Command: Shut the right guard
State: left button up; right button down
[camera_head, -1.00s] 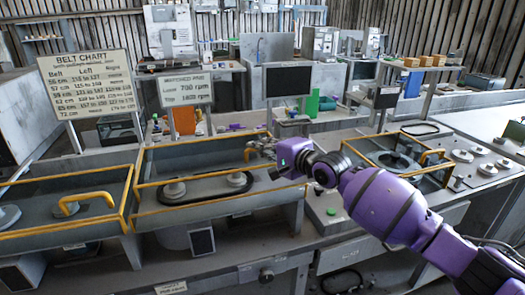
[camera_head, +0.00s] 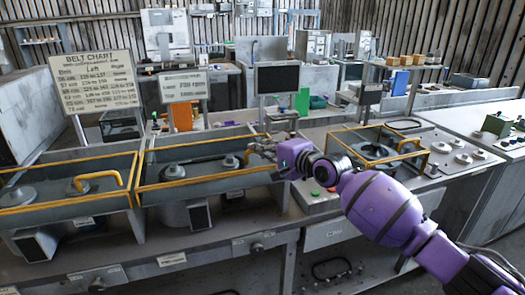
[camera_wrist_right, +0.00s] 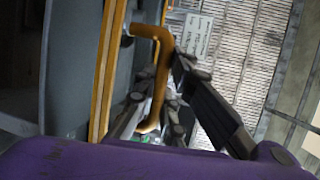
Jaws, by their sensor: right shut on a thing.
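Yellow-edged guards stand on the bench in the head view. The middle guard (camera_head: 205,182) is a grey box with yellow rims, and pulleys (camera_head: 231,162) show inside it. My right gripper (camera_head: 262,148) is at its right end. In the right wrist view, the fingers of my right gripper (camera_wrist_right: 158,105) are shut around the guard's bent yellow handle (camera_wrist_right: 163,42). The guard's yellow edge (camera_wrist_right: 105,70) runs alongside. The fingers partly hide the handle's lower part. How far the guard stands open is hard to tell. My left gripper is not in view.
Another guard with a yellow handle (camera_head: 97,177) stands at the left, and a smaller yellow-framed one (camera_head: 378,148) at the right. A belt chart (camera_head: 95,82), an rpm sign (camera_head: 183,85) and a dark screen (camera_head: 277,78) stand behind. A control panel with buttons (camera_head: 318,196) is below my wrist.

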jog(key=shift+s+f, duration=0.1)
jog(key=shift+f, duration=0.25)
jog(key=c, duration=2.1)
grip_release()
jog(key=shift+o, duration=1.4)
jog(key=shift+s+d+r, duration=0.15)
jog(key=shift+s+r, duration=0.05)
jog(key=shift+w, duration=0.1)
jog(key=v, duration=1.2)
